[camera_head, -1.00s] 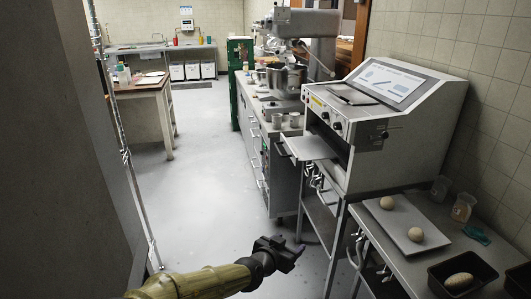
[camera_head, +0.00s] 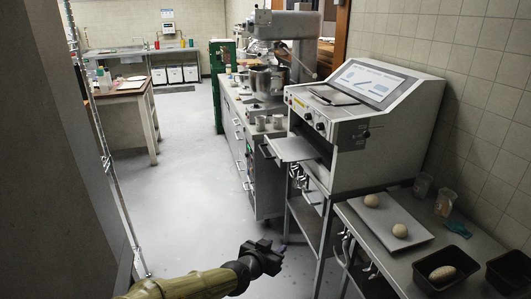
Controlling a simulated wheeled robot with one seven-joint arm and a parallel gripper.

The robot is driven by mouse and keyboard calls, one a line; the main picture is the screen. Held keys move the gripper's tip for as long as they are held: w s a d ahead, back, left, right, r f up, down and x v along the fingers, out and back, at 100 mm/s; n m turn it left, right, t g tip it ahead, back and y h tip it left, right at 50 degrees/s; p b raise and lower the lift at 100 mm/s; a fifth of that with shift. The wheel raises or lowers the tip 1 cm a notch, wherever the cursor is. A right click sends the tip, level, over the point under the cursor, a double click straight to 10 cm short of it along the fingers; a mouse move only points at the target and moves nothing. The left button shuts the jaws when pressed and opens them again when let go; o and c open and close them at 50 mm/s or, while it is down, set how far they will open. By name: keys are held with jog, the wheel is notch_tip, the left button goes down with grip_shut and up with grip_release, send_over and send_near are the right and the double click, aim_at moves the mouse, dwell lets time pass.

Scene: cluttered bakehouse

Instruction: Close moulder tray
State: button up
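The moulder (camera_head: 362,155) is a pale grey machine with a sloped display panel on a metal stand at the right of centre. Its flat tray (camera_head: 291,147) sticks out from the front opening toward the left, so it stands open. A dark piece shows at the tray's left end. My gripper (camera_head: 266,256) is at the bottom centre, low over the floor, below and left of the tray and well apart from it. It looks empty, but its fingers are dark and small, and I cannot tell whether they are apart.
A bench (camera_head: 357,234) right of the moulder bears a tray (camera_head: 423,236) with two dough balls, clear tubs and dark tins (camera_head: 428,288). A mixer (camera_head: 265,85) and drawers stand behind. A dark partition fills the left. Grey floor (camera_head: 190,190) is free in the middle.

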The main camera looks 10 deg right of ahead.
jog(key=s+d+f+g, duration=0.1)
jog(key=d+f, duration=0.1)
jog(key=s+d+f+g+y, duration=0.1)
jog(key=s+d+f+g, duration=0.1)
jog(key=shift+s+d+f+g+p, duration=0.15)
jog(key=shift+s+d+g+p, duration=0.05)
jog(key=shift+d+g+p, duration=0.15)
grip_shut()
jog(key=s+d+f+g+y, duration=0.1)
jog(key=s+f+g+y, duration=0.15)
jog(key=s, duration=0.35)
jog(key=s+r+n+g+y+p, duration=0.1)
jog(key=s+r+n+y+p, duration=0.1)
jog(key=s+r+n+y, duration=0.2)
jog(key=s+r+n, duration=0.3)
jog(key=s+r, duration=0.4)
jog(key=r, duration=0.2)
jog(key=shift+d+r+g, duration=0.3)
jog(key=shift+r+g, duration=0.1)
jog(key=shift+y, duration=0.25)
